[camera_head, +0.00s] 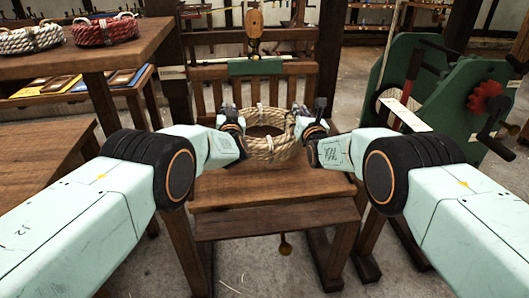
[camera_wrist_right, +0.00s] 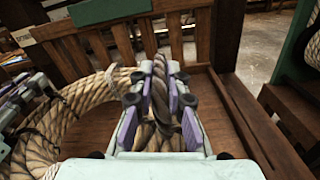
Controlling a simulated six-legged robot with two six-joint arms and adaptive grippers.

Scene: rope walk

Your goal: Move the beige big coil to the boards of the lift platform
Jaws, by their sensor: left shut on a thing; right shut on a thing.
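The beige big coil (camera_head: 270,148) is a thick rope ring with pale ties, between my two grippers in the head view. My left gripper (camera_head: 236,118) is shut on its left side, and my right gripper (camera_head: 306,122) is shut on its right side. In the right wrist view the purple-padded fingers of my right gripper (camera_wrist_right: 166,100) close around the rope of the coil (camera_wrist_right: 90,100). The lift platform's boards (camera_head: 245,188) lie below the coil, with a slatted back behind. I cannot tell whether the coil touches the boards.
A table at the left (camera_head: 105,52) bears a white coil (camera_head: 30,39) and a red coil (camera_head: 104,29). A green machine with a crank (camera_head: 440,95) stands at the right. A wooden block hangs above the slatted back (camera_head: 254,24). The front boards are bare.

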